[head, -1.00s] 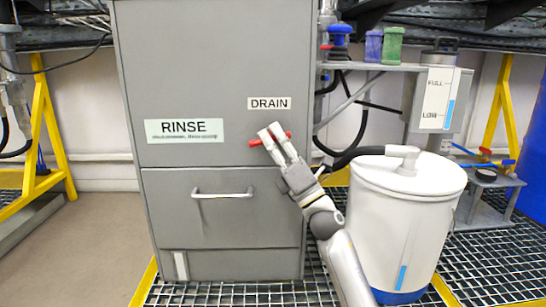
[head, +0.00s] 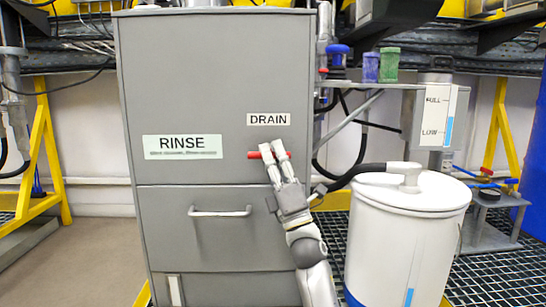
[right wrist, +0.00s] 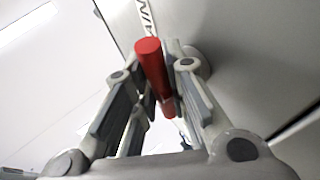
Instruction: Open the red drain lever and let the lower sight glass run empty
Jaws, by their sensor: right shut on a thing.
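The red drain lever (head: 254,155) sticks out level from the grey cabinet front, below the DRAIN label (head: 269,119). My right gripper (head: 274,163) is shut on it, with part of the red bar showing left of the fingers. In the right wrist view the red lever (right wrist: 152,65) lies between the fingers. A narrow sight strip with blue in it (head: 409,296) shows low on the white drum (head: 400,240), cut off by the bottom edge. A higher gauge marked FULL and LOW (head: 437,115) shows blue near LOW. My left gripper is out of view.
The grey cabinet (head: 170,80) has a drawer with a bar handle (head: 220,211) below the lever. A dark hose (head: 345,177) runs to the white drum's top, close to the right of my arm. Blue and green jars (head: 389,65) stand on a shelf. Grating covers the right floor.

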